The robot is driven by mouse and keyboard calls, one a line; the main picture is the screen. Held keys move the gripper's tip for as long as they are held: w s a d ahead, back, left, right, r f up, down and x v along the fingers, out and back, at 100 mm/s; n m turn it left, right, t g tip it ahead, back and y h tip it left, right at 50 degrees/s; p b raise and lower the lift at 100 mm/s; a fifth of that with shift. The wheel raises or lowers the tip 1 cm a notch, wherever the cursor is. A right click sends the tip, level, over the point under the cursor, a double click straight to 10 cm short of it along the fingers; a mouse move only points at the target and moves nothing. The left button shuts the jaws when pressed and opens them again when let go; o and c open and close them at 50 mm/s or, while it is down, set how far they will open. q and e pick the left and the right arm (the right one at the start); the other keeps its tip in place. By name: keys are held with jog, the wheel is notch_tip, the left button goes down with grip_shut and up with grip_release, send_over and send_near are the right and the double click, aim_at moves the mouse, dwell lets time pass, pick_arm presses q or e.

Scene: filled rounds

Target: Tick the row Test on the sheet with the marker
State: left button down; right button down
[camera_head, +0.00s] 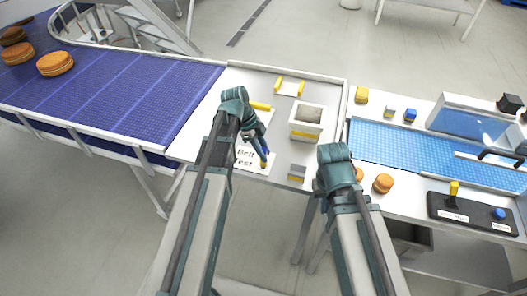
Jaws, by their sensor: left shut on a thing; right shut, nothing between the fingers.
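My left gripper (264,153) is over the right part of the sheet, beside the row words, and is shut on a small, slim thing, apparently the marker (264,163). It is too small to tell whether its tip touches the paper. I cannot make out a tick on the Test row. My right gripper is hidden behind my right arm.
A small grey block (296,173) is at the front edge. A blue belt (110,95) carries filled rounds at left; another blue belt (400,150) runs right.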

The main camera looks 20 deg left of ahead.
pick_arm(q)
notch_tip(320, 180, up, 7)
jog(key=p, duration=0.7)
dwell(0.3)
dwell(0.5)
